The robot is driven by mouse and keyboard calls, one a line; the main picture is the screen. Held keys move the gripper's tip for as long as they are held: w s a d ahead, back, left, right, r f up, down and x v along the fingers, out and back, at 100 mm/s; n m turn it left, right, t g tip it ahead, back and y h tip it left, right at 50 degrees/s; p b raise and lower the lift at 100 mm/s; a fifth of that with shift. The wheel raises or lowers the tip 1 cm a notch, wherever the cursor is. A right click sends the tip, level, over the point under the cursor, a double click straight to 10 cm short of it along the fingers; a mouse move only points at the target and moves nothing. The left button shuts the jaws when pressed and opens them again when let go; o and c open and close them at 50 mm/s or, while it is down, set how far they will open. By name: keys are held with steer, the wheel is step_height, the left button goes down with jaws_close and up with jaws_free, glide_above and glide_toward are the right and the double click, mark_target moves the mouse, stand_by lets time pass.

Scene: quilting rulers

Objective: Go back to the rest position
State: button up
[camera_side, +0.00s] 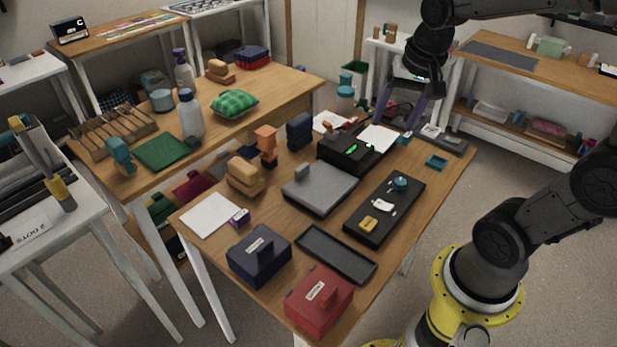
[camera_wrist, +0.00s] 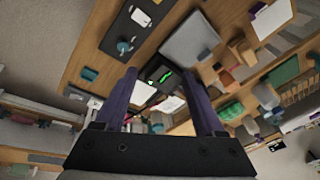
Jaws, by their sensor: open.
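My gripper (camera_side: 408,103) is raised above the back right part of the wooden table (camera_side: 272,279). Its two purple fingers are spread apart with nothing between them. In the wrist view my gripper (camera_wrist: 165,85) also shows open, with the table top beyond it. A black device with a green display (camera_side: 347,149) sits on the table below and left of the fingers. Its green display shows between the fingers in the wrist view (camera_wrist: 164,77). From the side view I cannot tell the exact height of the fingers over the table.
A black tray (camera_side: 372,226) holds a teal item, a white item and a yellow item. A grey slab (camera_side: 318,190), a navy box (camera_side: 258,262), a red box (camera_side: 322,310) and an empty dark tray (camera_side: 337,257) lie nearer the front. A teal square dish (camera_side: 437,161) is at the right edge.

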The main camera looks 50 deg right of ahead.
steer(key=s+a+n+t+y, duration=0.1)
steer(key=s+a+n+t, duration=0.1)
steer(key=s+a+n, duration=0.6)
steer(key=s+r+n, duration=0.1)
steer(key=s+n, duration=0.1)
steer(key=shift+a+n+t, duration=0.25)
steer(key=shift+n+t, duration=0.15)
